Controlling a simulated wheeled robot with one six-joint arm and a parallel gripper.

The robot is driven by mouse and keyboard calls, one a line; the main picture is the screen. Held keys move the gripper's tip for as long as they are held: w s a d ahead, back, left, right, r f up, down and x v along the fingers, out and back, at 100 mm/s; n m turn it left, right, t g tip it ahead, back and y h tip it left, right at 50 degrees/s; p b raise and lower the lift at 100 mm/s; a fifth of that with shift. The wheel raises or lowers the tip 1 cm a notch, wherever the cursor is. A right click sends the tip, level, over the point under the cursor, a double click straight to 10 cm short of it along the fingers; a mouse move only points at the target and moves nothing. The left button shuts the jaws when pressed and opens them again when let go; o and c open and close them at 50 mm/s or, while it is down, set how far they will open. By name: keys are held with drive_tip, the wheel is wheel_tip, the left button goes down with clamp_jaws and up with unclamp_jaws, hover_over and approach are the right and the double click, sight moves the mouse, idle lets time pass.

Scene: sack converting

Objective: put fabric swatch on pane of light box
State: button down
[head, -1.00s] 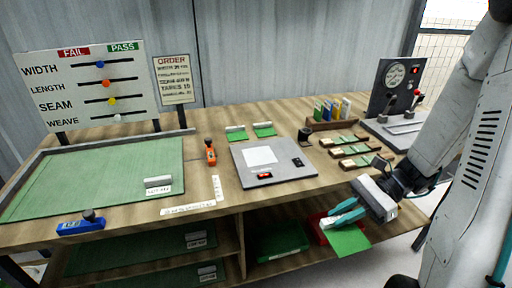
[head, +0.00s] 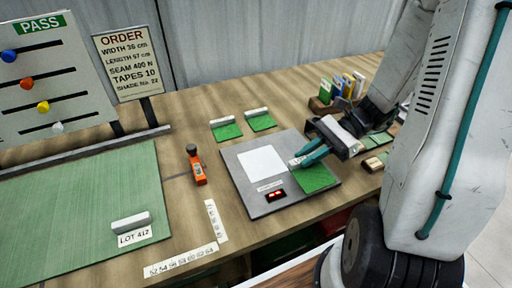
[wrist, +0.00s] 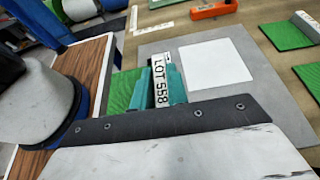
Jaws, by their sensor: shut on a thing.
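The fabric swatch (head: 317,179) is a small green square with a white tab marked LOT 558, clear in the wrist view (wrist: 121,92). My gripper (head: 300,163) has teal fingers shut on the tab. The grey light box (head: 237,176) lies flat on the bench with a bright white square pane (head: 262,163). In the head view the swatch shows over the box's right front part, to the right of the pane. In the wrist view the pane (wrist: 217,68) lies right of the fingers (wrist: 166,82), uncovered. The height of the swatch is unclear.
Two green tabbed swatches (head: 226,132) (head: 261,122) lie behind the box. A green mat (head: 75,205) covers the left. Upright coloured cards (head: 345,87) stand at the back right.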

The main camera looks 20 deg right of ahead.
hover_over(259, 153)
drive_tip(key=shift+s+d+f, duration=0.2)
drive_tip(key=shift+s+f, duration=0.1)
drive_tip(key=shift+f, duration=0.35)
drive_tip(key=shift+w+a+f, duration=0.1)
drive_tip(key=shift+w+f, duration=0.05)
drive_tip(key=shift+f, duration=0.75)
drive_tip(key=shift+w+a+f, duration=0.1)
drive_tip(key=shift+f, duration=0.8)
drive_tip(key=shift+f, duration=0.15)
drive_tip(key=c, duration=1.4)
unclamp_jaws()
